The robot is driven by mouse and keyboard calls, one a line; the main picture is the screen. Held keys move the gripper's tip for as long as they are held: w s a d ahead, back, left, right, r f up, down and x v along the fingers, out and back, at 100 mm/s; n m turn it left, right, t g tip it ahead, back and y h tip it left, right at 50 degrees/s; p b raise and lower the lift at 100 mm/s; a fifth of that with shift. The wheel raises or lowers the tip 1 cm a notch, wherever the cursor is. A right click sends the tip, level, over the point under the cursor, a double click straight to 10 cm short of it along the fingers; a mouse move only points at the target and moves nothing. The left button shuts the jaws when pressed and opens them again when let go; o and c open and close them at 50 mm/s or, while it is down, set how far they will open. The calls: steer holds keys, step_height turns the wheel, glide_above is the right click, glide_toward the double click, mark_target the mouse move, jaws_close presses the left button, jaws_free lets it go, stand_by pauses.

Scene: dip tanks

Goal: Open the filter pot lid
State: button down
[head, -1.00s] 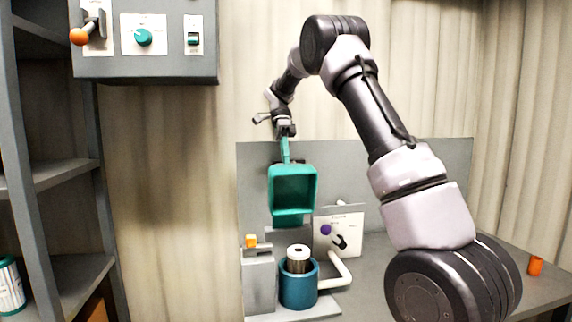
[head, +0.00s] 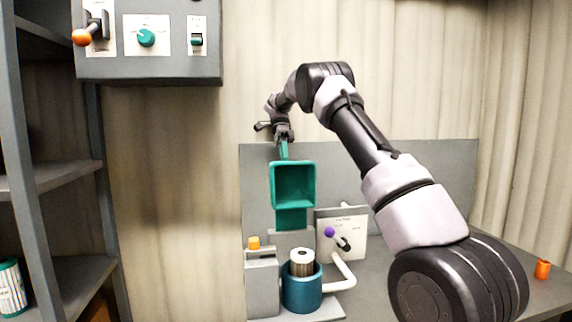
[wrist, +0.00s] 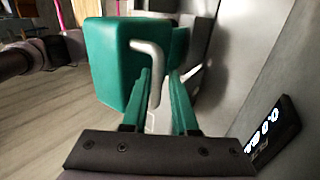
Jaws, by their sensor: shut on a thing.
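The filter pot lid (head: 294,163) is a teal box-shaped cover, swung up behind the blue pot (head: 300,292). Its hollow side faces the head camera. In the wrist view the lid (wrist: 108,62) shows its closed outer side with a pale bent handle (wrist: 148,46). My gripper (head: 284,152) is at the lid's upper edge; its teal fingers (wrist: 160,80) are shut on the handle. The exact contact is partly hidden. The pot is uncovered, and a ribbed filter cartridge (head: 301,266) with a white top stands upright in it.
A grey box with an orange button (head: 254,243) stands left of the pot. A panel with a purple-knobbed lever (head: 331,232) and a pale pipe (head: 344,273) stand to the right. An orange cup (head: 542,269) stands far right.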

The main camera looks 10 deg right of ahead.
steer(key=shift+w, duration=0.15)
steer(key=c, duration=1.1)
jaws_free()
steer(key=shift+d, duration=0.1)
steer(key=shift+o, duration=1.3)
steer(key=shift+w+f, duration=0.15)
steer(key=shift+w, duration=0.1)
steer(key=shift+s, duration=0.25)
